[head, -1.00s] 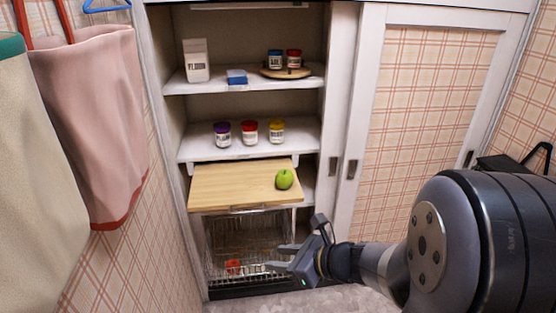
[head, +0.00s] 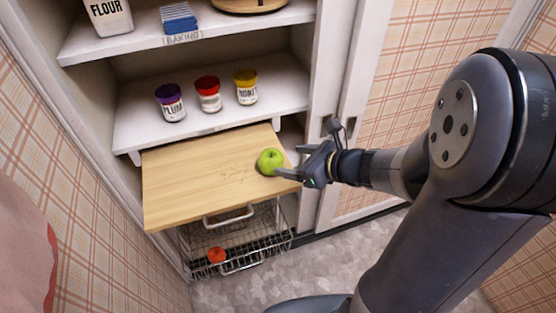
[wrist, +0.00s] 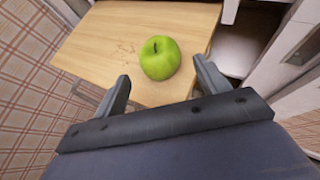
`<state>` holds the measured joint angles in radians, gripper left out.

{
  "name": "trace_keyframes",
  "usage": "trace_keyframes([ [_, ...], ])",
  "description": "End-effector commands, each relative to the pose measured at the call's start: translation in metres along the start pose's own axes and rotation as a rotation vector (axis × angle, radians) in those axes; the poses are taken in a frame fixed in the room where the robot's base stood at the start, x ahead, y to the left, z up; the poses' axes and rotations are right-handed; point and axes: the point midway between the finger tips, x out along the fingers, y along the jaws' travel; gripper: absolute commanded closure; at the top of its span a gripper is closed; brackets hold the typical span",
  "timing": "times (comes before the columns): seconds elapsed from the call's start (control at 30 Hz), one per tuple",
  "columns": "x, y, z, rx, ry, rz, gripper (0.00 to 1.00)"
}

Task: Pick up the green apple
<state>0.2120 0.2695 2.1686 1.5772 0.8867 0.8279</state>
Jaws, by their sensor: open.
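The green apple (head: 270,161) sits on the right end of a pull-out wooden board (head: 195,185). It also shows in the wrist view (wrist: 160,58), just beyond and between my fingertips. My gripper (head: 286,162) is open at the board's right edge, close to the apple, reaching in from the right. In the wrist view my gripper (wrist: 162,85) has one finger on each side of the apple's line. I cannot tell whether a finger touches the apple.
Jars with purple (head: 170,102), red (head: 208,93) and yellow (head: 245,87) lids stand on the shelf above. A flour container (head: 109,16) and blue packet (head: 178,18) are higher. Below the board is a wire basket (head: 240,245) with a red item (head: 217,254). The board's left is clear.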

Motion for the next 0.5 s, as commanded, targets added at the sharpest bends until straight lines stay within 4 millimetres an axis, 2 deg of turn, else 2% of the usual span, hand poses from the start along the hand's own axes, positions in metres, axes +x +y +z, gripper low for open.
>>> trace_keyframes([
  [0.03, 0.01, 0.001, -0.002, 0.001, 0.002, 0.005, 0.25],
  [0.17, 0.025, 0.001, -0.002, -0.001, 0.001, 0.003, 0.16],
  [0.37, 0.037, 0.001, -0.002, 0.001, 0.001, 0.002, 0.16],
  [0.5, 0.057, 0.003, -0.006, 0.001, 0.002, 0.004, 0.16],
])
